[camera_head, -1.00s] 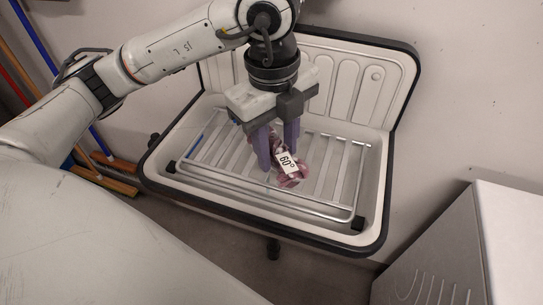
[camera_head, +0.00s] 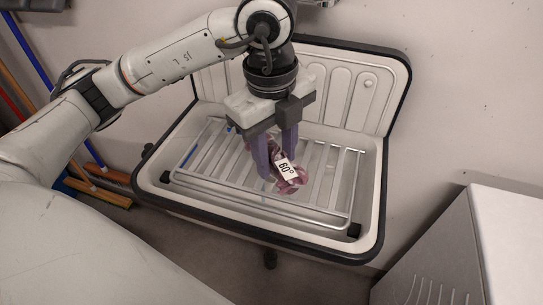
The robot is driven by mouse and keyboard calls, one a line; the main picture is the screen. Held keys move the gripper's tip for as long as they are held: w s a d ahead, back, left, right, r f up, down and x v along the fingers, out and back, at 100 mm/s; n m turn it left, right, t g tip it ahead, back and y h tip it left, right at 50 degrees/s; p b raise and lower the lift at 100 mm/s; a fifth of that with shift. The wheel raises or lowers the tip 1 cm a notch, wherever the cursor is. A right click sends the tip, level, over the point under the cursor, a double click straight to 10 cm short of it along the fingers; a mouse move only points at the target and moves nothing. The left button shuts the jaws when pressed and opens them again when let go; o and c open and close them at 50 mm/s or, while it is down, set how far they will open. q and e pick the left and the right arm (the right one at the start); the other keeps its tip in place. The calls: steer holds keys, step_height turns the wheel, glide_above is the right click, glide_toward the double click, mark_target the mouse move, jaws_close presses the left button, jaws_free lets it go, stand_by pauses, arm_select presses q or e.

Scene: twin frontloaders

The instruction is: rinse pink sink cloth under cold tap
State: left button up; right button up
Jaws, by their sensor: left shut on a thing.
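My left gripper (camera_head: 276,156) points down over the sink with its purple fingers shut on the pink cloth (camera_head: 291,185). The cloth is crumpled, mottled pink, and bears a white label reading "60°". It hangs at the fingertips over the metal rack; I cannot tell whether it touches the bars. The white sink (camera_head: 370,195) has a black rim and a ribbed back panel. The tap is not clearly visible; a small metal piece (camera_head: 325,3) shows at the top edge behind my arm. My right gripper is not in view.
A metal rack (camera_head: 335,185) lies across the sink basin. Brooms with coloured handles (camera_head: 75,160) lean against the wall at left. A white cabinet (camera_head: 480,240) stands at the lower right. The wall behind the sink is bare at right.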

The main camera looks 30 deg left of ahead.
arm_select(q)
steer(key=shift+s+a, duration=0.1)
steer(key=shift+a, duration=0.2)
stand_by(0.4)
steer(key=shift+d, duration=0.4)
stand_by(0.4)
steer(key=s+d+r+p, duration=0.1)
steer(key=s, duration=0.5)
steer(key=shift+s+d, duration=0.3)
stand_by(1.1)
